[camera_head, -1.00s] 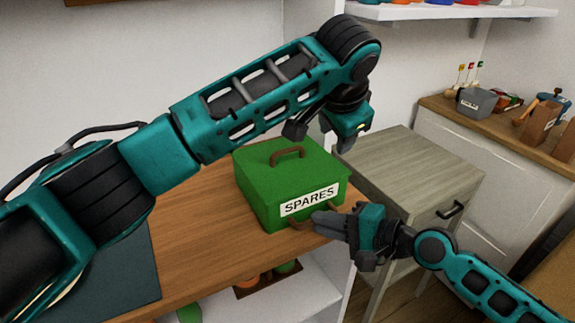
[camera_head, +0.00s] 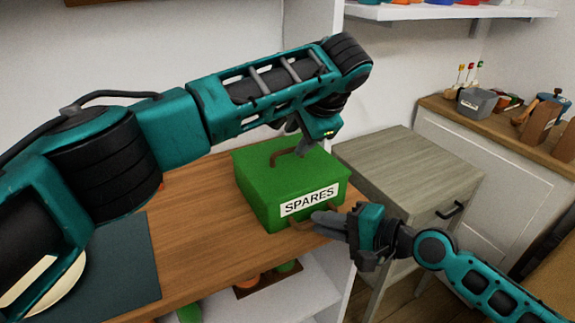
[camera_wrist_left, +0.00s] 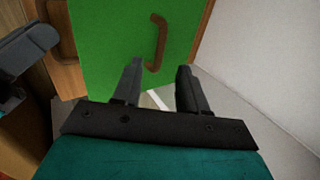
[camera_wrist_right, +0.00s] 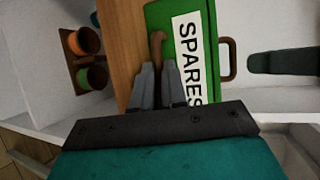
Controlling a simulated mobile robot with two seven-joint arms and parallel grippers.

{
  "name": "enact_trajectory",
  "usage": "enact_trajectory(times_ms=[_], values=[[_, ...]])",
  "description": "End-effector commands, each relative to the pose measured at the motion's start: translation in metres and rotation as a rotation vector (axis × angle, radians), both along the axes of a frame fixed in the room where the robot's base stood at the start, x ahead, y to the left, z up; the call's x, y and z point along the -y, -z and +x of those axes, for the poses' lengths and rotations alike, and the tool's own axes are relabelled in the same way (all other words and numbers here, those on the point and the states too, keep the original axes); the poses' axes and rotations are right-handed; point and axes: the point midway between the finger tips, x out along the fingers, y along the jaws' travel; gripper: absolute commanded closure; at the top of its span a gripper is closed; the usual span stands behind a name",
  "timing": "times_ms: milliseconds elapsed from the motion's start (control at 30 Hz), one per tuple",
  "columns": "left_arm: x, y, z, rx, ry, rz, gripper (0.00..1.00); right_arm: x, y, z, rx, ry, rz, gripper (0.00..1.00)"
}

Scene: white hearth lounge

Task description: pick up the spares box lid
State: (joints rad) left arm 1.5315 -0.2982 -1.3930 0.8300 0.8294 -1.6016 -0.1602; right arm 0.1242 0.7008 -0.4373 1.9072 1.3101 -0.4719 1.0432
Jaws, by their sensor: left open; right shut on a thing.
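The green spares box (camera_head: 259,202), with a white SPARES label, sits closed on the wooden desk. Its green lid (camera_head: 252,164) has a brown handle (camera_head: 276,157) on top. My left gripper (camera_head: 300,142) is open and empty, above the lid's right part. In the left wrist view the lid handle (camera_wrist_left: 157,42) shows beyond the fingertips (camera_wrist_left: 158,85), not gripped. My right gripper (camera_head: 318,220) is shut on the box's brown front handle (camera_head: 298,225); this handle also shows in the right wrist view (camera_wrist_right: 157,42).
A grey wooden cabinet (camera_head: 410,160) stands right of the desk (camera_head: 195,235). A dark mat (camera_head: 135,265) lies on the desk at left. Spools (camera_head: 247,284) sit on a shelf below. A wall shelf (camera_head: 450,13) hangs at upper right. A white panel rises behind the box.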

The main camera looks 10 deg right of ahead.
Motion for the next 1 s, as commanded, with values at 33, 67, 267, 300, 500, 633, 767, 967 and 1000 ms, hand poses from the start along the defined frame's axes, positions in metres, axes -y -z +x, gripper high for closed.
enact_trajectory(times_ms=[33, 67, 267, 300, 500, 633, 767, 967, 1000], values=[[-0.003, 0.008, 0.004, -0.002, -0.004, 0.002, 0.58, 0.000, 0.002, -0.001, -0.002, -0.001, -0.005, 1.00], [-0.004, 0.013, 0.006, -0.002, -0.003, 0.002, 0.58, 0.000, 0.002, -0.001, -0.002, -0.002, -0.005, 1.00], [-0.008, 0.032, 0.018, -0.001, -0.004, 0.000, 0.58, 0.000, 0.002, -0.001, -0.002, -0.002, -0.005, 1.00], [-0.008, 0.033, 0.019, -0.001, -0.003, -0.001, 0.58, 0.000, 0.002, -0.001, -0.002, -0.002, -0.005, 1.00], [-0.008, 0.034, 0.019, -0.001, -0.003, -0.001, 0.58, 0.000, 0.002, -0.001, -0.002, -0.002, -0.005, 1.00], [-0.008, 0.034, 0.019, -0.001, -0.002, -0.001, 0.67, 0.000, 0.002, -0.001, -0.002, -0.002, -0.005, 1.00], [-0.008, 0.034, 0.019, 0.000, -0.002, 0.000, 0.80, 0.000, 0.002, -0.001, -0.002, -0.002, -0.005, 1.00], [-0.008, 0.034, 0.019, 0.000, -0.002, -0.001, 0.99, 0.000, 0.002, -0.001, -0.002, -0.002, -0.005, 1.00], [-0.008, 0.034, 0.019, 0.000, -0.002, -0.001, 1.00, 0.000, 0.002, -0.001, -0.002, -0.002, -0.005, 1.00]])
